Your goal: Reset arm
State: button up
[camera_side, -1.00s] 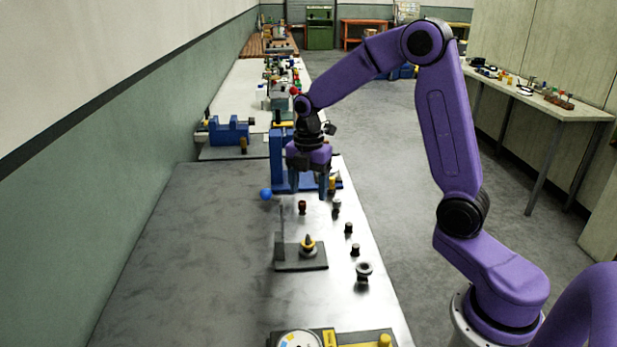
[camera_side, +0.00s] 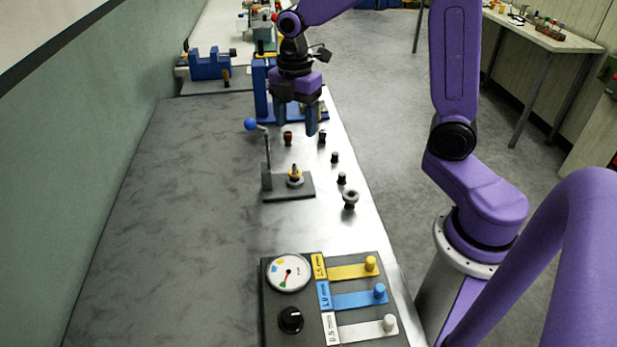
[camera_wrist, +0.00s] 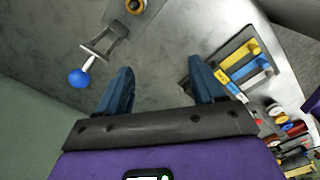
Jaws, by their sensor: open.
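My gripper (camera_side: 297,132) hangs open and empty above the far part of the grey workbench in the side view, fingers pointing down. In the wrist view my gripper (camera_wrist: 162,85) shows two blue fingers spread apart with nothing between them. A lever with a blue ball (camera_side: 250,124) stands left of the gripper on a dark plate (camera_side: 301,191) that also carries a yellow-ringed spool (camera_side: 295,178). The blue ball also shows in the wrist view (camera_wrist: 78,78), left of the fingers.
Several small dark knobs or spools, one brown (camera_side: 288,138) and one wider (camera_side: 350,199), stand along the bench's right side. A panel with a dial (camera_side: 289,273) and coloured sliders lies in front. A blue vise (camera_side: 209,65) stands behind. The bench's left half is clear.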

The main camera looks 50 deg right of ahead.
jog(key=s+a+m, duration=0.2)
jog(key=s+m, duration=0.1)
jog(key=s, duration=0.9)
jog(key=s+a+m, duration=0.1)
jog(key=s+m, duration=0.2)
jog(key=s, duration=0.9)
jog(key=shift+s+a+f+m, duration=0.3)
jog(key=shift+a+f, duration=0.05)
